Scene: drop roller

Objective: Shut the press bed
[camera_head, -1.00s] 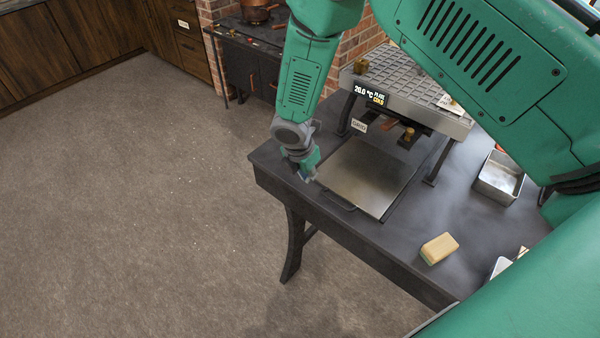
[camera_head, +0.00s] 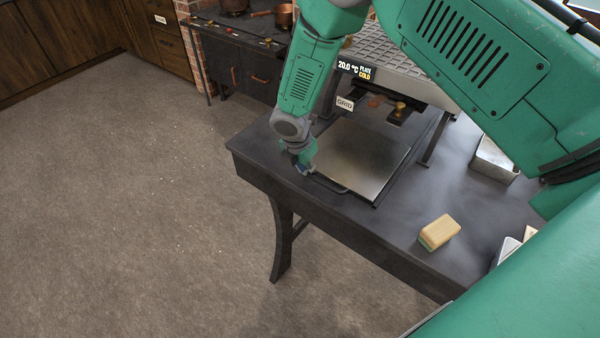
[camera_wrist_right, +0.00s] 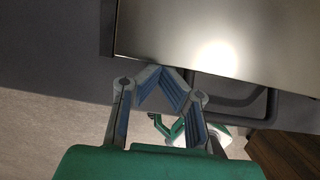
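The press bed (camera_head: 362,160) is a flat bright metal plate standing out from under the press (camera_head: 425,75) on the dark table. A dark bar handle (camera_head: 335,187) runs along its front edge; it also shows in the right wrist view (camera_wrist_right: 240,112). My right gripper (camera_head: 304,168) is low at the bed's front left corner, by the left end of the handle. In the right wrist view its blue-padded fingertips (camera_wrist_right: 163,70) meet in a point with nothing visible between them. One finger overlaps the handle's end; I cannot tell whether they touch. My left gripper is not in view.
A yellow sponge-like block (camera_head: 439,231) lies on the table (camera_head: 400,225) right of the bed. A metal tray (camera_head: 494,160) stands farther right. A stove with copper pans (camera_head: 284,16) is at the back. Open floor lies left of the table.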

